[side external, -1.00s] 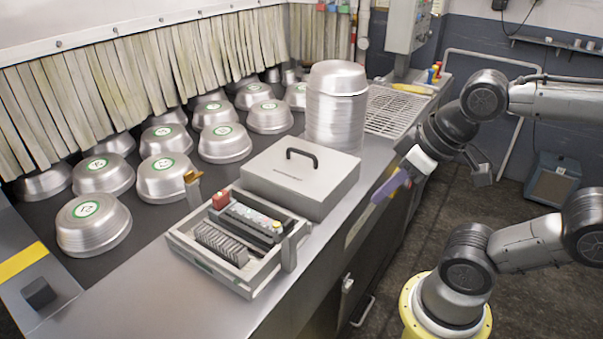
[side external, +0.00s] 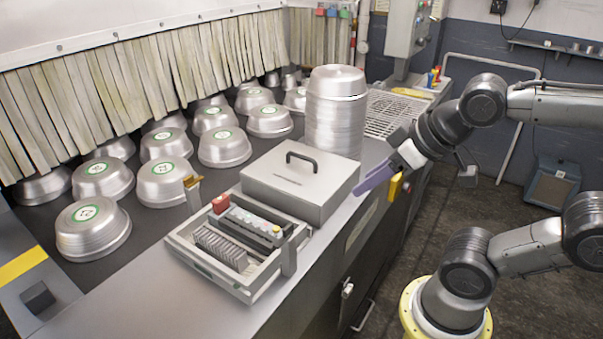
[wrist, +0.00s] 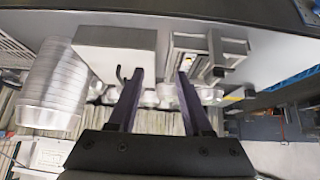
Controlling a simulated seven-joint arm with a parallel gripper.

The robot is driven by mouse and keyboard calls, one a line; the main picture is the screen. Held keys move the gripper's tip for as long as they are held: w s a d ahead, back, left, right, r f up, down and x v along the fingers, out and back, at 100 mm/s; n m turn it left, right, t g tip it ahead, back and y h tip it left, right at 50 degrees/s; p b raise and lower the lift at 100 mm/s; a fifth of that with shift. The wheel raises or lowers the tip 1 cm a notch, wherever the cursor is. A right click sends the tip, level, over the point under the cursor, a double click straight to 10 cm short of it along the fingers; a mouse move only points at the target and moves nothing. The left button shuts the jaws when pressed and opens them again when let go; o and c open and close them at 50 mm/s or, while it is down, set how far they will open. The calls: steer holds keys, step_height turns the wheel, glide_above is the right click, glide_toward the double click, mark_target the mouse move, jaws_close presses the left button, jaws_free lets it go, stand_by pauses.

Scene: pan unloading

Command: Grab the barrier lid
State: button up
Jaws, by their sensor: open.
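The barrier lid appears to be the grey metal box-shaped cover (side external: 275,187) with a black handle on top, lying flat on the counter near its front edge. In the wrist view the cover (wrist: 112,50) is at upper left, with its handle close to the left fingertip. My gripper (side external: 377,186) is right of the cover in the side view, apart from it and beyond the counter edge. A purple finger and a yellow part show there. In the wrist view my gripper (wrist: 160,74) has its two purple fingers spread, with nothing between them.
A tool tray (side external: 205,267) with a red block and dark slats sits left of the cover. A tall pan stack (side external: 335,115) stands behind it. Several pans (side external: 165,182) sit on the dark belt by a strip curtain. Bare counter lies in front of the tray.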

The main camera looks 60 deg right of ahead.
steer(key=w+d+r+n+t+h, duration=0.15)
steer(key=w+d+r+t, duration=0.3)
steer(key=w, duration=0.45)
steer(key=t, duration=0.2)
glide_toward(302, 158)
steer(key=shift+y, duration=0.45)
steer(key=w, duration=0.1)
steer(key=w+d+f, duration=0.1)
steer(key=w, duration=0.1)
steer(key=w+f, duration=0.1)
steer(key=shift+w+d+f, duration=0.15)
steer(key=shift+w+d, duration=0.05)
steer(key=shift+d, duration=0.05)
steer(key=shift+x, duration=2.7)
steer(key=shift+w, duration=0.1)
